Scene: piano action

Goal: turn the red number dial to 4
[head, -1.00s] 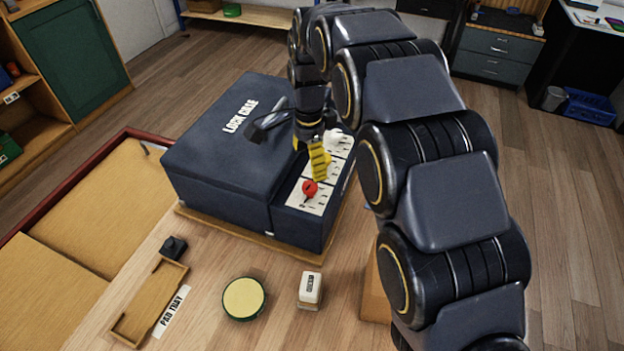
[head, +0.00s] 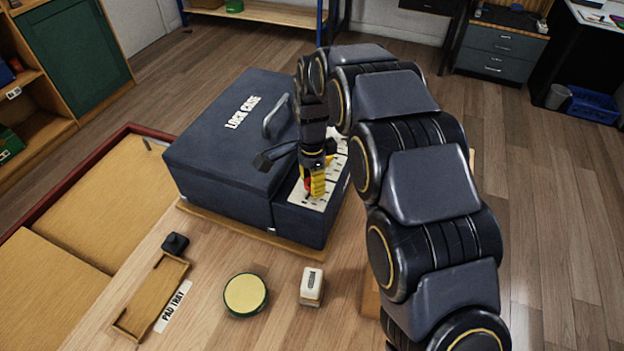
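The red number dial (head: 307,186) is on the white panel (head: 325,199) along the right side of the dark lock case (head: 218,150). Only a sliver of the dial's red shows, because my gripper (head: 316,187) is in front of it. My gripper has yellow fingers and points down over the dial. I cannot tell whether the fingers touch the dial or are closed on it. The dial's number and pointer are hidden.
A wooden pad tray (head: 150,297), a small black block (head: 175,244), a round yellow-topped pad (head: 245,294) and a white-topped stamp (head: 311,285) stand on the table in front of the case. A handle (head: 275,117) rises from the lid.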

